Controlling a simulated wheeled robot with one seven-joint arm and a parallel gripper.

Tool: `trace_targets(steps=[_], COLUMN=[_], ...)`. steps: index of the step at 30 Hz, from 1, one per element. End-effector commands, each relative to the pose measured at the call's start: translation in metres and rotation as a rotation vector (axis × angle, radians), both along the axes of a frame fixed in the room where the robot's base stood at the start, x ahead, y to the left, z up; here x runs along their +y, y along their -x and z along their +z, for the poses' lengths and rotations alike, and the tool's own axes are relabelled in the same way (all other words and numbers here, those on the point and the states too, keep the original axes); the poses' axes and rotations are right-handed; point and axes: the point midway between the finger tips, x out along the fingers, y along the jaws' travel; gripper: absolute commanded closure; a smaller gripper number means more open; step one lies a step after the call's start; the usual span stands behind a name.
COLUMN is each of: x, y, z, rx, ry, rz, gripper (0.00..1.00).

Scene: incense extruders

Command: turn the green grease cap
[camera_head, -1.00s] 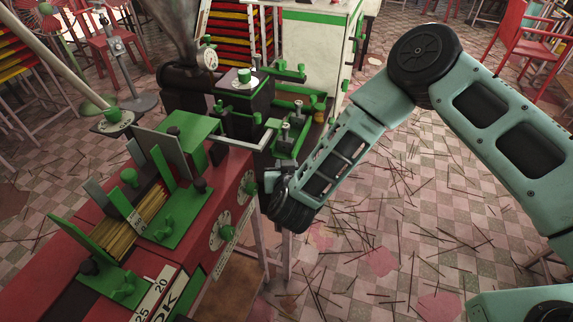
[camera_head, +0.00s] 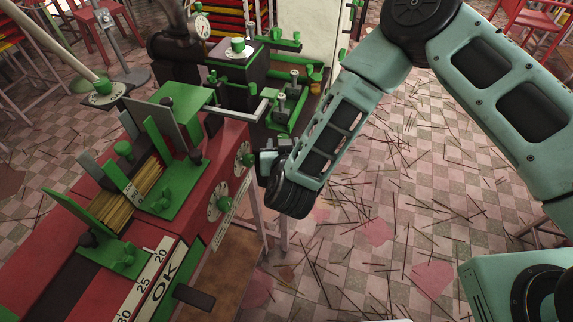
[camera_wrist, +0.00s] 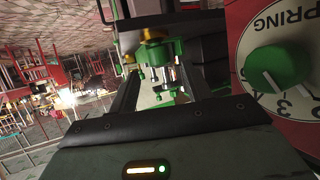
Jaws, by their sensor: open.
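A round green cap (camera_head: 238,46) stands on a pale plate on top of a black box in the head view. Which green part is the grease cap is not certain from these frames. My gripper (camera_head: 266,160) is beside the red machine's front, close to a green dial knob (camera_head: 246,160). In the wrist view my gripper (camera_wrist: 158,70) is open, with nothing between its fingers. Beyond the fingers are a green fitting with a brass top (camera_wrist: 153,35) and metal posts. The knob on the SPRING dial (camera_wrist: 278,68) is at the right, outside the fingers.
The red machine (camera_head: 190,225) has a second dial with a green knob (camera_head: 224,204) and a grey bar (camera_head: 236,112) jutting out near my gripper. A green bracket assembly (camera_head: 287,110) stands behind. The tiled floor at right is open, littered with thin sticks.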

Motion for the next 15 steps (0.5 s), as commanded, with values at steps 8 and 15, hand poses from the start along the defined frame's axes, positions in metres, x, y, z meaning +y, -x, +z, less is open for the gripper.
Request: trace_targets(steps=[8, 15], x=[-0.002, -0.004], y=[0.063, 0.102], z=[0.025, 0.041], rx=[0.000, 0.001], ry=[0.001, 0.002], rz=[0.007, 0.004], gripper=[0.51, 0.51])
